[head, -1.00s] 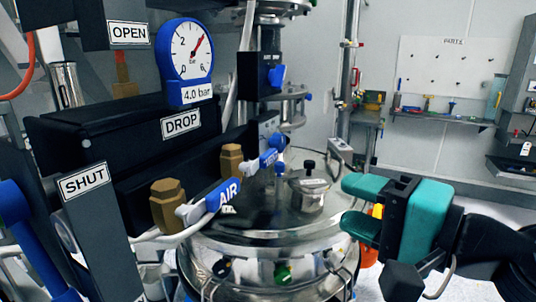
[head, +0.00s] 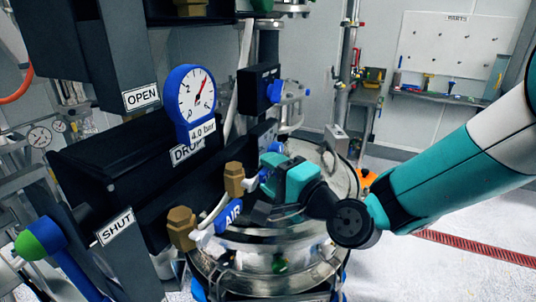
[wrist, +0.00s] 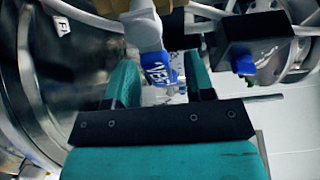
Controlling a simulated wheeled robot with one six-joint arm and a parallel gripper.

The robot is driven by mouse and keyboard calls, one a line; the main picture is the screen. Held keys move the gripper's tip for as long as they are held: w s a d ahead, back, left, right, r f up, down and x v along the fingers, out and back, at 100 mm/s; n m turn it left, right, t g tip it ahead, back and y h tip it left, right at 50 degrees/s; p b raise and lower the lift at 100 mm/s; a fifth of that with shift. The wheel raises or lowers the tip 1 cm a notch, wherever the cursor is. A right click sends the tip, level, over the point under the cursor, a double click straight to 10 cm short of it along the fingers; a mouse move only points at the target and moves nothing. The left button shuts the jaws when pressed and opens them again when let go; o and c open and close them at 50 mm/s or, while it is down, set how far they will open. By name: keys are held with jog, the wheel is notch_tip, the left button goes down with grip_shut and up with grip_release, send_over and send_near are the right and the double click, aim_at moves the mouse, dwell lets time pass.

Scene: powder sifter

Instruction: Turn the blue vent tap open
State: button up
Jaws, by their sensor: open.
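The blue vent tap (wrist: 158,70), with part of its white VENT lettering showing, has its handle between the two teal fingers of my gripper (wrist: 161,82) in the wrist view. The fingers are apart, one on each side, and I see gaps between them and the handle. In the head view my gripper (head: 272,172) reaches in from the right over the vessel, just right of the brass fittings. It hides most of the vent tap there.
The blue AIR tap (head: 234,212) sits close by, lower left of my gripper. A blue pressure gauge (head: 193,95) and the black DROP housing (head: 110,150) stand to the left. A blue lever with a green end (head: 40,240) is at far left. The steel vessel (head: 260,240) lies below.

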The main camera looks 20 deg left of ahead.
jog(key=shift+w+a, duration=0.3)
jog(key=shift+a, duration=0.3)
grip_shut()
